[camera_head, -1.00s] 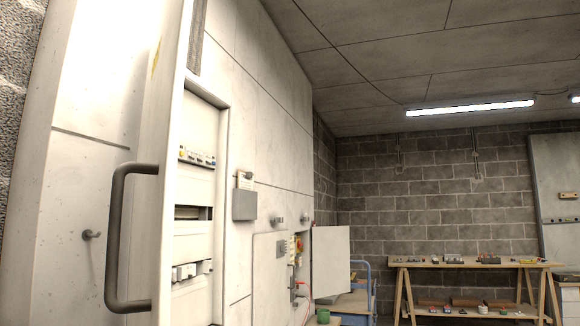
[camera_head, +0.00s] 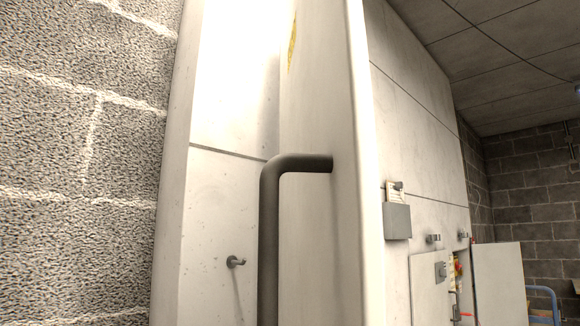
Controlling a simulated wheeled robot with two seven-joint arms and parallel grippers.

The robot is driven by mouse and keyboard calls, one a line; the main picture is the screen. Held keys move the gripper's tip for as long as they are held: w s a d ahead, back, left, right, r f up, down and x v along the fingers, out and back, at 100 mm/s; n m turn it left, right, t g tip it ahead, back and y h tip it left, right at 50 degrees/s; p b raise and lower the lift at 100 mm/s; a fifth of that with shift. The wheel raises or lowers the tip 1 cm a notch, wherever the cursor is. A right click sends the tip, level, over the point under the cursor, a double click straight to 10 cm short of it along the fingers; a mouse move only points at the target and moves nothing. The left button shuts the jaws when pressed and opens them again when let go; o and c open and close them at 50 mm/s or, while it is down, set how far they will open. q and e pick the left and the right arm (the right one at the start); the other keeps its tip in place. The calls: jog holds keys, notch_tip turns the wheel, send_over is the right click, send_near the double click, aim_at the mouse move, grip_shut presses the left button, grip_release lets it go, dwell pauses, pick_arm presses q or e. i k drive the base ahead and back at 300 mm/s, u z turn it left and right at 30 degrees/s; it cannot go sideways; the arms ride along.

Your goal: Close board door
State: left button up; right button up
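The board door (camera_head: 325,120) stands ajar, seen nearly edge-on in the middle of the head view, with part of a yellow label near its top. Its dark bar handle (camera_head: 268,220) sticks out to the left and runs down out of the frame. The inside of the board is hidden behind the door. Neither of my grippers is in view.
A block wall (camera_head: 80,160) fills the left. A small hook (camera_head: 236,261) sits on the pale wall panel behind the handle. To the right are a grey holder (camera_head: 397,219) with papers and a smaller open cabinet door (camera_head: 498,284).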

aim_at(321, 255)
jog(key=z, duration=0.6)
jog(key=k, duration=0.8)
jog(key=z, duration=0.25)
